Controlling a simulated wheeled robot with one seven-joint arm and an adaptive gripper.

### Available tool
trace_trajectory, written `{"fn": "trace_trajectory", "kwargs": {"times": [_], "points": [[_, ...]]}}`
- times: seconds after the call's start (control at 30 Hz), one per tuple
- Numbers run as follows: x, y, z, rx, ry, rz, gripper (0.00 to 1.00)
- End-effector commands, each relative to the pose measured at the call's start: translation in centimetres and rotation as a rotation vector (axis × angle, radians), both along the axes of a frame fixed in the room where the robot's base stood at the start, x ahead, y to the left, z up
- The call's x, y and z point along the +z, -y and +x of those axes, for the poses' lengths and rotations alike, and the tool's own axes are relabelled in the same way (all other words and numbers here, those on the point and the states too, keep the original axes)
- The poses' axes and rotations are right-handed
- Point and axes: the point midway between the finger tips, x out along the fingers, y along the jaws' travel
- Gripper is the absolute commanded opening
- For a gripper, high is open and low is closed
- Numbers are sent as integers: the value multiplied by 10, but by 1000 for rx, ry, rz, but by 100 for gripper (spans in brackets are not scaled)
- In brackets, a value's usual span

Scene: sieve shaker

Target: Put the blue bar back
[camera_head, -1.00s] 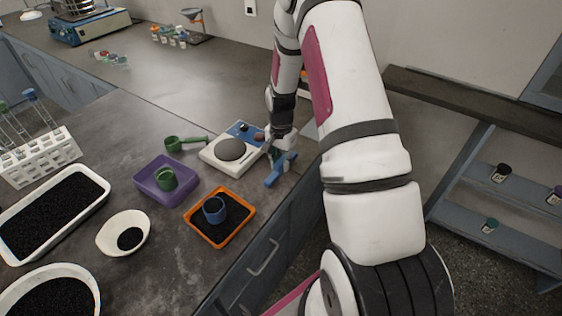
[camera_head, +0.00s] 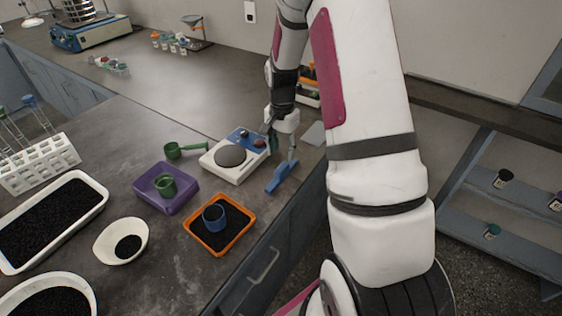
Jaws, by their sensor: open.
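The blue bar (camera_head: 279,178) lies on the dark bench near its right edge, just right of and in front of the white scale. My gripper (camera_head: 282,152) is open and points down behind the bar's far end. One finger is beside the scale's corner and the other is close to the bar's far end. I cannot tell whether that finger touches the bar. Nothing shows between the fingers.
The white scale (camera_head: 233,158) with a blue panel stands left of my gripper. An orange tray (camera_head: 246,232) holding a blue cup and a purple tray (camera_head: 147,196) holding a green cup sit nearer. A green scoop (camera_head: 185,151) lies behind. The bench edge is close on the right.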

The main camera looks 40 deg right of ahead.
Motion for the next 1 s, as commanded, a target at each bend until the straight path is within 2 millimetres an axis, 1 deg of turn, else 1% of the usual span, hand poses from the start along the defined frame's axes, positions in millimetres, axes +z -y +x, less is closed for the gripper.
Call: {"fn": "trace_trajectory", "kwargs": {"times": [0.03, 0.1, 0.27, 0.37, 0.47, 0.57, 0.6, 0.7, 0.8, 0.87, 0.9, 0.97, 1.0], "points": [[10, 0, 1, 1, 4, -2, 42], [19, 0, 1, 2, 3, -2, 42], [33, 0, 1, 2, 2, -2, 42], [44, -4, 0, 19, 7, -3, 42], [69, -16, -3, 76, 31, -12, 42], [105, -38, -11, 175, 65, -26, 42], [121, -48, -16, 223, 82, -33, 42], [157, -72, -33, 342, 119, -53, 42], [189, -96, -54, 462, 155, -74, 42], [205, -109, -67, 533, 178, -90, 42], [215, -118, -78, 580, 192, -99, 42], [228, -130, -93, 651, 214, -115, 42], [236, -138, -104, 699, 227, -126, 42]]}}
